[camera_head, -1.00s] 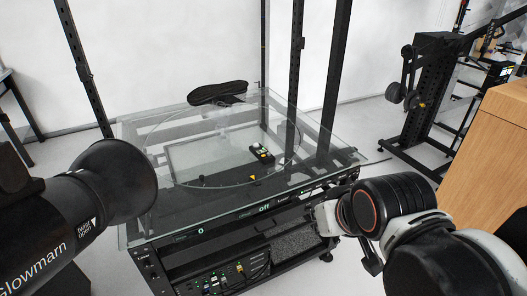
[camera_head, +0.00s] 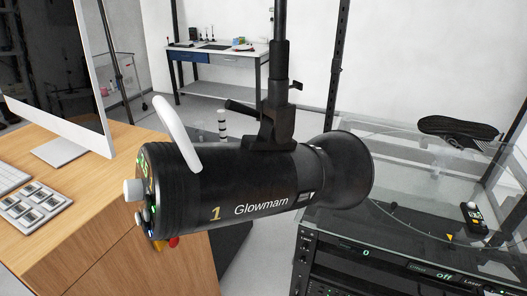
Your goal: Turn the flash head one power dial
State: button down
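Flash head one (camera_head: 265,195) is a black cylinder marked "1" and "Glowmarn", hung from a black pole at the middle of the view. Its flared reflector points right and its control panel faces left. A pale grey knob (camera_head: 131,189), which looks like the power dial, sticks out of the panel's left side. Small coloured buttons and a green display sit beside it, seen nearly edge-on, so the dial's setting cannot be read. A white handle rises above the panel. My gripper is not in view.
A wooden desk (camera_head: 105,215) with a monitor (camera_head: 62,75) and keypad (camera_head: 36,212) stands left, close to the panel side. A workbench (camera_head: 218,58) stands at the back.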

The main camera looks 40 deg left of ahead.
aim_at(133, 191)
jog(key=k+j+u, duration=0.25)
jog(key=j+u, duration=0.2)
jog(key=u, duration=1.55)
jog(key=j, duration=0.1)
